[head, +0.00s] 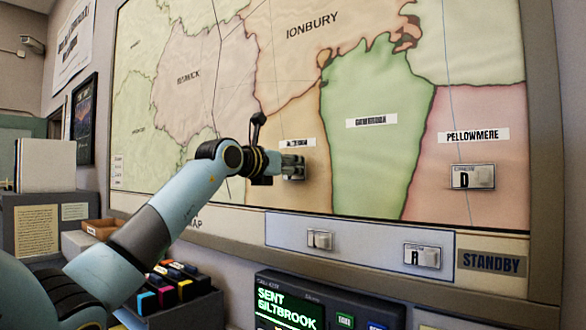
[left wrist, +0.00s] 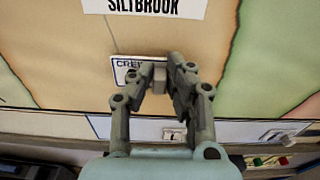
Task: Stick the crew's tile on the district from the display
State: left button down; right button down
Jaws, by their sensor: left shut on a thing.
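The display (head: 290,312) shows green text reading SENT and what looks like SILTBROOK. The SILTBROOK label (left wrist: 145,5) tops the left wrist view; in the head view this small label (head: 298,142) is on an orange district (head: 290,115). My left gripper (head: 292,162) is shut on a white crew tile (left wrist: 126,68), gripping its grey block. The tile is at the orange district, just below the label; I cannot tell whether it touches the map. Its letter is hidden behind the fingers. My right gripper is not in view.
A tile marked D (head: 463,180) sits on pink Pellowmere. The STANDBY strip (head: 370,254) below the map holds a tile marked R (head: 413,256) and another tile (head: 318,240). A dark box of coloured items (head: 170,290) stands at lower left.

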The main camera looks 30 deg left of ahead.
pick_arm(q)
jog(key=shift+w, duration=0.35)
dwell(0.4)
jog(key=c, duration=1.2)
grip_release()
jog(key=shift+s, duration=0.1)
jog(key=shift+s+a+r, duration=0.1)
jog(key=shift+s+a, duration=0.05)
jog(key=shift+s, duration=1.85)
jog(key=shift+s+a+r, duration=0.1)
jog(key=shift+s, duration=1.9)
jog(key=shift+s+a+r, duration=0.1)
jog(key=shift+s+a, duration=0.05)
jog(key=shift+s, duration=1.85)
